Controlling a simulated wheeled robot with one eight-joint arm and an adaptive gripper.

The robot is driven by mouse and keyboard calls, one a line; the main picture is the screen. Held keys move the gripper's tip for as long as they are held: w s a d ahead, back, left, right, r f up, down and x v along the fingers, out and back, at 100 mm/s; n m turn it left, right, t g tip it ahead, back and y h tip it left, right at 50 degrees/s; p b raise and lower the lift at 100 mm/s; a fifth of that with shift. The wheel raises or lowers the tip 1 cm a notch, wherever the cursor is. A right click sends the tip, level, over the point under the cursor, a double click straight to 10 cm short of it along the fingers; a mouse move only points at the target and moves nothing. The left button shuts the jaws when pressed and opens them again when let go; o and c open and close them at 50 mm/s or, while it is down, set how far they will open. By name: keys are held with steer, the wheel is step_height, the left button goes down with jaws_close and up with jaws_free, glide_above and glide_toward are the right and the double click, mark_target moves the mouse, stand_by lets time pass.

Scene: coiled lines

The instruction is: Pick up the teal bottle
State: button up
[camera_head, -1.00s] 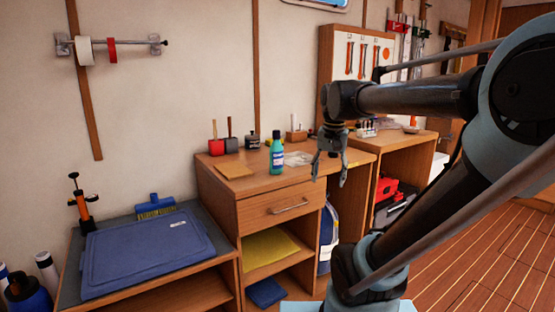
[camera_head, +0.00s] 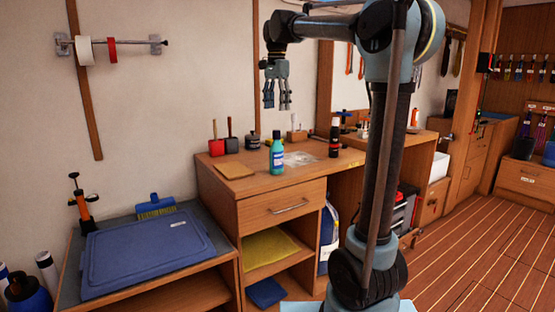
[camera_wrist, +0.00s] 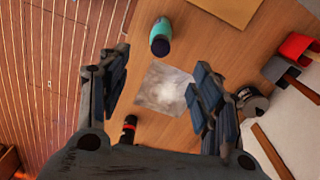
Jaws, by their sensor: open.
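The teal bottle (camera_head: 277,155) stands upright on the wooden bench top (camera_head: 252,183), near its front edge in the head view. It has a dark cap. In the wrist view the teal bottle (camera_wrist: 161,36) shows from above, ahead of the fingers at the top centre. My gripper (camera_head: 277,106) hangs above the bench with its fingers pointing down, apart from the bottle and higher than it. In the wrist view my gripper (camera_wrist: 160,95) is open, with nothing between its fingers but the view of the bench below.
A clear plastic packet (camera_head: 299,159) lies beside the bottle. A black and red can (camera_head: 334,138) stands to the right. Red (camera_head: 215,142) and grey (camera_head: 231,140) mallets stand behind left. A tan sheet (camera_head: 235,170) lies left of the bottle. A blue lid (camera_head: 148,254) covers the lower table.

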mark_target(276, 147)
step_height(276, 147, down, 17)
steer(key=shift+w+f, duration=0.1)
stand_by(0.8)
steer(key=shift+c, duration=0.6)
steer(key=c, duration=1.2)
